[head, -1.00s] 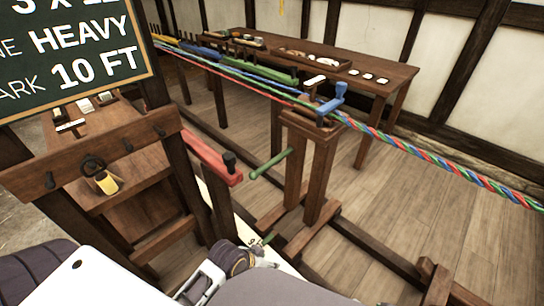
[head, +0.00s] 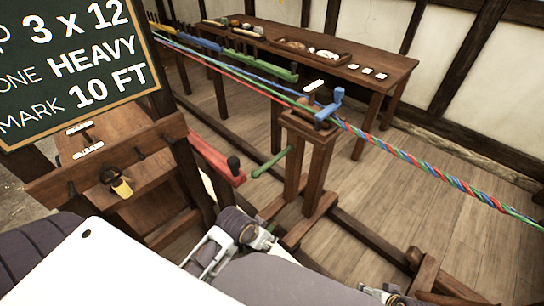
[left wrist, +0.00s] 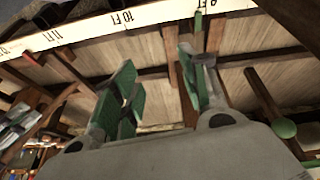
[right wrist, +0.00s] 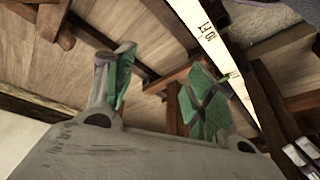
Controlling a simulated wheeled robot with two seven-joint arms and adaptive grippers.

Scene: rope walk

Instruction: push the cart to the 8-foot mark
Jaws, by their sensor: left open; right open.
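The cart (head: 310,165) is a wooden post frame with a blue crank (head: 330,104) on top and a green handle (head: 271,163) on its left side. It stands right of centre in the head view, on dark floor rails. My left gripper is low in the head view, left of the cart's foot and partly hidden. In the left wrist view it (left wrist: 158,85) is open and empty. My right gripper (right wrist: 163,85) is open and empty in the right wrist view. A white foot scale (left wrist: 150,14) shows 11 FT and 10 FT. The board (head: 80,70) reads MARK 10 FT.
A red, green and blue rope (head: 440,178) runs right from the cart, with separate strands to the left. A long table (head: 385,62) stands behind. A wooden rack with pegs (head: 60,180) and a red arm (head: 215,160) stand at left. Floor at right is mostly clear.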

